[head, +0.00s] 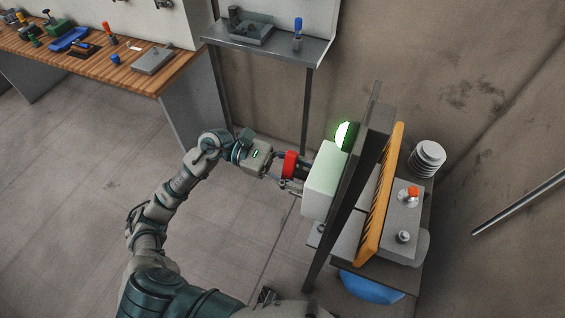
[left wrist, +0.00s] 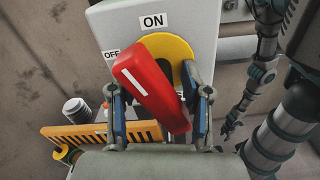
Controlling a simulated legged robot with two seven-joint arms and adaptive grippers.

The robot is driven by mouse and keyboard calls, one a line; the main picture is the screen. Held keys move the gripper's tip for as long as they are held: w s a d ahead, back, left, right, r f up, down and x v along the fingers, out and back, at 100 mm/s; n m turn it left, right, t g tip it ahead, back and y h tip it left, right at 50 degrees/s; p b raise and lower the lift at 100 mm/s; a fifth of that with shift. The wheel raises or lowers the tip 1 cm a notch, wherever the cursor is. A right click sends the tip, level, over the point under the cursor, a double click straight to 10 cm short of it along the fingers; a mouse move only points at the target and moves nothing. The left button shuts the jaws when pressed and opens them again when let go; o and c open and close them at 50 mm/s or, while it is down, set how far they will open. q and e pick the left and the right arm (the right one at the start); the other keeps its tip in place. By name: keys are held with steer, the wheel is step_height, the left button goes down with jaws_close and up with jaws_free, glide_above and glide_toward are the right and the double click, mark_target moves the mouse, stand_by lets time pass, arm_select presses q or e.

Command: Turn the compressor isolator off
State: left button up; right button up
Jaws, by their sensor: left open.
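The isolator is a pale grey box (head: 322,182) on the side of a dark upright panel. In the left wrist view the box (left wrist: 205,25) carries an ON label at the top and an OFF label at the left. Its red handle (left wrist: 150,85) sits on a yellow disc (left wrist: 172,52), slanting from upper left to lower right; the handle also shows in the head view (head: 290,163). My left gripper (left wrist: 157,112) is open, with one finger on each side of the handle. Contact is unclear.
A green lamp (head: 344,135) glows above the box. Behind the panel are an orange slotted guard (head: 380,195) and a machine with a red button (head: 412,192). A metal side table (head: 270,42) and wooden workbench (head: 90,60) stand behind. The floor at left is clear.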

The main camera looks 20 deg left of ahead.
arm_select(q)
steer(key=shift+a, duration=0.1)
steer(key=shift+a+f+b, duration=0.1)
steer(key=shift+a+b, duration=0.1)
steer(key=shift+b, duration=0.1)
steer(key=a+b, duration=0.4)
steer(key=a, duration=0.2)
steer(key=shift+a, duration=0.3)
arm_select(e)
steer(key=f, duration=0.1)
steer(key=s+f, duration=0.1)
steer(key=f, duration=0.3)
steer(key=shift+s, duration=0.3)
arm_select(q)
steer(key=shift+w, duration=0.1)
